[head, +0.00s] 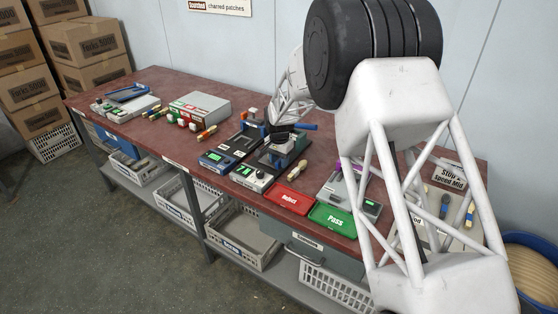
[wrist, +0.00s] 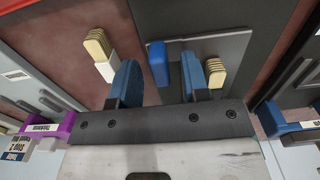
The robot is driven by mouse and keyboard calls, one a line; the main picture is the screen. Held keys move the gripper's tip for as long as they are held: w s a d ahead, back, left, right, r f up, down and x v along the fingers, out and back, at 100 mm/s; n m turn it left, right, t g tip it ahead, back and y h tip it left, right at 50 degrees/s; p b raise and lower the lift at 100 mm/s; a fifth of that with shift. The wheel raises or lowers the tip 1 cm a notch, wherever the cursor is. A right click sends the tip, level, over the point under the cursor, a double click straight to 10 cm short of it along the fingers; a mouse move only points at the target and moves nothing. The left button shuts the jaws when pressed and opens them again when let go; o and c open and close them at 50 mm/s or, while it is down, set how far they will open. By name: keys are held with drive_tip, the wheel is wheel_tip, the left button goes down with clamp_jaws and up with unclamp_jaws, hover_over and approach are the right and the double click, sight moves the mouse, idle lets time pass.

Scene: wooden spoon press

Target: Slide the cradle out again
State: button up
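The press (head: 283,152) stands near the middle of the bench, a grey unit with blue parts and a blue lever (head: 305,126). My gripper (head: 281,130) is over it, and my wrist hides much of it. In the wrist view my gripper (wrist: 160,78) has its two blue fingers well apart. A blue upright tab (wrist: 158,63) shows in the gap between the fingers, on or beside a grey plate (wrist: 222,48); I see no finger touching it. I cannot tell whether this tab belongs to the cradle. The cradle itself is not clearly visible.
A red Reject tray (head: 291,198) and green Pass tray (head: 334,219) lie at the front edge. A unit with a green display (head: 251,176) stands in front of the press. A wooden-ended piece (wrist: 100,54) lies left of the fingers, another (wrist: 215,72) right. A purple part (wrist: 62,124) is at lower left.

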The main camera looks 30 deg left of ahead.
clamp_jaws()
drive_tip(key=shift+s, duration=2.1)
drive_tip(key=shift+o, duration=0.3)
unclamp_jaws()
drive_tip(key=shift+r, duration=0.1)
wheel_tip(320, 180, up, 8)
